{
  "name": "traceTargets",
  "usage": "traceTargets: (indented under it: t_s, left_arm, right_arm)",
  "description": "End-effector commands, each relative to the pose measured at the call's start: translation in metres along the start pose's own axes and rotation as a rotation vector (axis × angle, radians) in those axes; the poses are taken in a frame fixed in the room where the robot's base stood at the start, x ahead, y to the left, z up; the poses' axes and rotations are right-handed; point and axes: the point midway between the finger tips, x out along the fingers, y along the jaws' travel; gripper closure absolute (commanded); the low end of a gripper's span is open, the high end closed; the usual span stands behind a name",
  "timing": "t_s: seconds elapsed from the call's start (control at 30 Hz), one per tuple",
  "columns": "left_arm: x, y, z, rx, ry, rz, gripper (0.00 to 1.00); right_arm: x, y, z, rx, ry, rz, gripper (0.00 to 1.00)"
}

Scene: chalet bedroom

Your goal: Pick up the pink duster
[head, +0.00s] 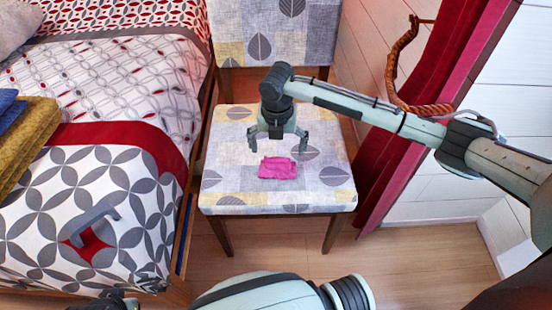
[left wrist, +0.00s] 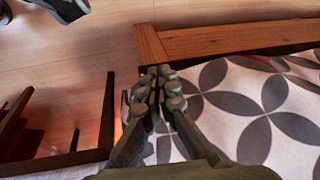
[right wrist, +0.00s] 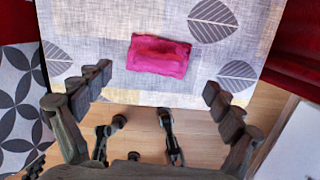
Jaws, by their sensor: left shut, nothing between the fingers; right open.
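The pink duster (head: 277,168) is a small folded cloth lying flat on the seat of the patterned chair (head: 230,200). My right gripper (head: 278,150) is open above the seat, just behind the duster in the head view. In the right wrist view the duster (right wrist: 158,56) lies beyond the open fingers (right wrist: 158,90), between their lines and untouched. My left gripper (left wrist: 158,78) is shut and empty over the edge of the bed, as its wrist view shows. In the head view the left arm is only partly visible at the bottom.
The bed (head: 110,190) with patterned covers stands left of the chair, with folded yellow cloth (head: 25,135) on it. The chair's backrest (head: 265,35) rises behind the seat. A red curtain (head: 410,150) hangs at the right. Wooden floor (head: 420,255) is clear in front.

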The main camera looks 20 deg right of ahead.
Motion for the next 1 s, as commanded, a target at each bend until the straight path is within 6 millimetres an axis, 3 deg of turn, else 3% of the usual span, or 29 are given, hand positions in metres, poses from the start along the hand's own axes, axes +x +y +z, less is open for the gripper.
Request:
traceTargets:
  t_s: [0.4,0.73,1.0]
  left_arm:
    - [-0.009,-0.002,-0.003,0.001,0.005,-0.007,1.00]
    - [-0.012,-0.003,-0.004,0.000,0.007,-0.008,1.00]
    - [-0.012,-0.003,-0.004,0.000,0.007,-0.008,1.00]
  right_arm:
    - [0.057,0.001,0.001,0.001,0.002,0.001,0.08]
    - [0.064,0.001,0.001,0.000,0.000,0.002,0.08]
    - [0.064,0.001,0.001,0.001,0.000,0.002,0.41]
